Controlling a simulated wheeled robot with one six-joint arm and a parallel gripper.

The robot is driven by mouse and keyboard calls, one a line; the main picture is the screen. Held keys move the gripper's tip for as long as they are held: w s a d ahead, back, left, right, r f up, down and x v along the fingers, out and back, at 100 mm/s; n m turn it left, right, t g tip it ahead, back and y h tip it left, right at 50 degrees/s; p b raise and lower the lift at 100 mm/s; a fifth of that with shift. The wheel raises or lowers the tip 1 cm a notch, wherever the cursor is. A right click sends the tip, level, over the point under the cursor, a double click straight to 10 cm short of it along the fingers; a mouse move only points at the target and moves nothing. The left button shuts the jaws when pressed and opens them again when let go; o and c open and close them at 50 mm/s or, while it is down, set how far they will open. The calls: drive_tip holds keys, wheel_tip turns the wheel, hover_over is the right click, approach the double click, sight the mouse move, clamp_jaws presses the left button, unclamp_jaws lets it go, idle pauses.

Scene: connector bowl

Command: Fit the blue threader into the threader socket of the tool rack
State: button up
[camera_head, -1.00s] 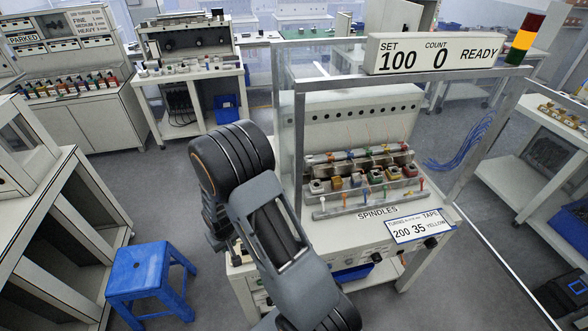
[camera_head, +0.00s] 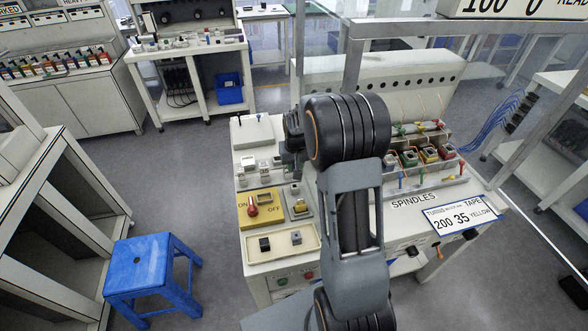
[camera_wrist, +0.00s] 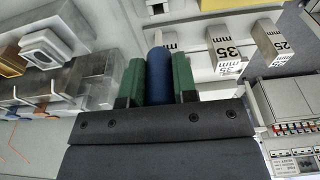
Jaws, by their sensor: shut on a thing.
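My gripper (camera_wrist: 158,68) is shut on the blue threader (camera_wrist: 158,76). In the wrist view the threader is a dark blue rounded rod between two green fingers, pointing away from the camera. In the head view my arm's thick black joint covers most of the gripper and the threader. The gripper is over the workbench, left of the spindle row (camera_head: 420,160). I cannot tell which fixture is the tool rack, and no threader socket can be made out.
The bench holds a yellow ON/OFF panel (camera_head: 261,206) and a cream tray (camera_head: 277,243). In the wrist view, blocks marked 35 mm (camera_wrist: 222,48) and 25 mm (camera_wrist: 267,42) stand right of the threader. A metal frame post (camera_head: 352,62) rises behind my arm. A blue stool (camera_head: 153,272) stands left.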

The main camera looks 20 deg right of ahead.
idle(0.5)
drive_tip(key=shift+f, duration=0.15)
drive_tip(key=shift+f+b, duration=1.65)
drive_tip(key=shift+f, duration=0.25)
drive_tip(key=shift+f+b, duration=1.4)
drive_tip(key=shift+f, duration=0.45)
drive_tip(key=o, duration=1)
drive_tip(key=r, duration=0.4)
drive_tip(key=s+r, duration=0.1)
drive_tip(key=r, duration=0.4)
drive_tip(key=s+r, duration=0.1)
drive_tip(key=r, duration=0.3)
drive_tip(key=shift+a+r, duration=0.25)
drive_tip(key=shift+r, duration=0.1)
